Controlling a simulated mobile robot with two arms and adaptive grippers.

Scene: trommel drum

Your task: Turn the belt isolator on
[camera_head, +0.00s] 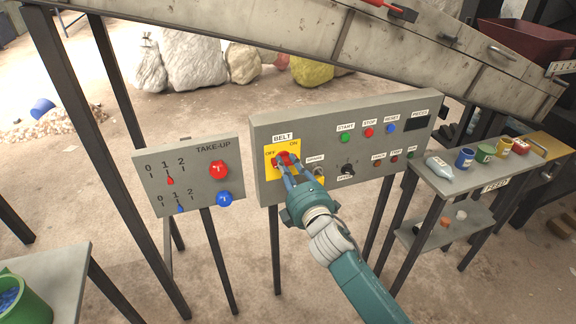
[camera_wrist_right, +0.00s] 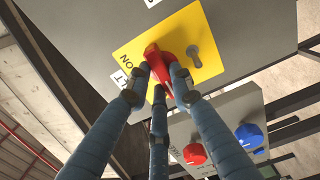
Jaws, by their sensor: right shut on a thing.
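The belt isolator is a red handle (camera_head: 284,156) on a yellow plate (camera_head: 270,169) labelled BELT, OFF and ON, at the left end of the grey control panel. My right gripper (camera_head: 288,166) is shut on the handle. In the right wrist view the red handle (camera_wrist_right: 156,60) lies between my blue fingers (camera_wrist_right: 160,80), with the yellow plate (camera_wrist_right: 205,38) behind it. The fingers partly cover the handle, so its exact turn between OFF and ON is hard to read. My left gripper is in neither view.
The TAKE-UP panel (camera_head: 187,200) with red and blue knobs stands just left. START, STOP and RESET buttons (camera_head: 369,132) and a black selector (camera_head: 347,169) lie to the right on the control panel. A shelf (camera_head: 449,186) with cups stands at right.

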